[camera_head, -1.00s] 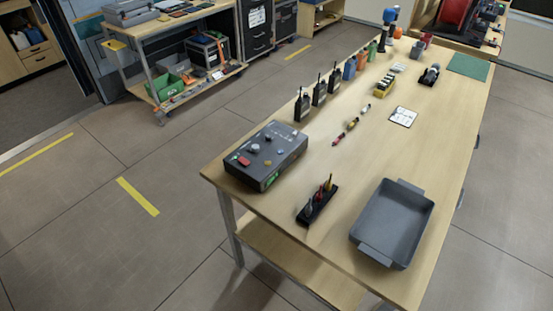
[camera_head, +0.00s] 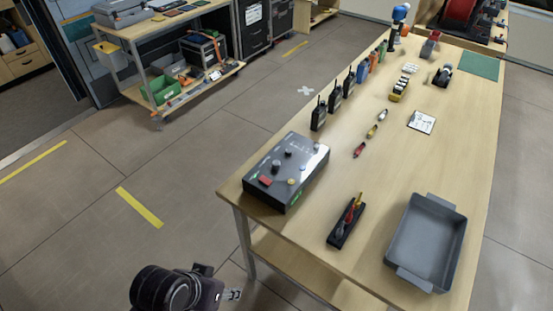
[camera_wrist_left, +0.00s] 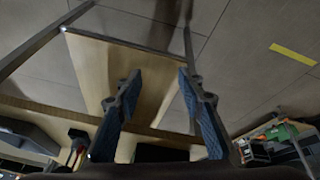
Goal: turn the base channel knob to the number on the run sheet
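The base station is a dark box (camera_head: 304,178) on the near left corner of the long table. Its top carries several dark knobs, one of them a black knob (camera_head: 276,166), a red button (camera_head: 265,182) and a small yellow part. I cannot tell which knob is the channel knob or read its setting. A white printed sheet (camera_head: 421,122), possibly the run sheet, lies mid-table; its text is too small to read. My left arm shows at the bottom of the head view, below and left of the box. My left gripper (camera_wrist_left: 160,82) has its fingers apart and empty. My right gripper is out of view.
On the long table (camera_head: 365,240) are a grey tray (camera_head: 404,274), a black holder (camera_head: 340,236) with tools and upright radios (camera_head: 318,116). Floor left of the table is clear. A shelf cart (camera_head: 127,82) stands further back.

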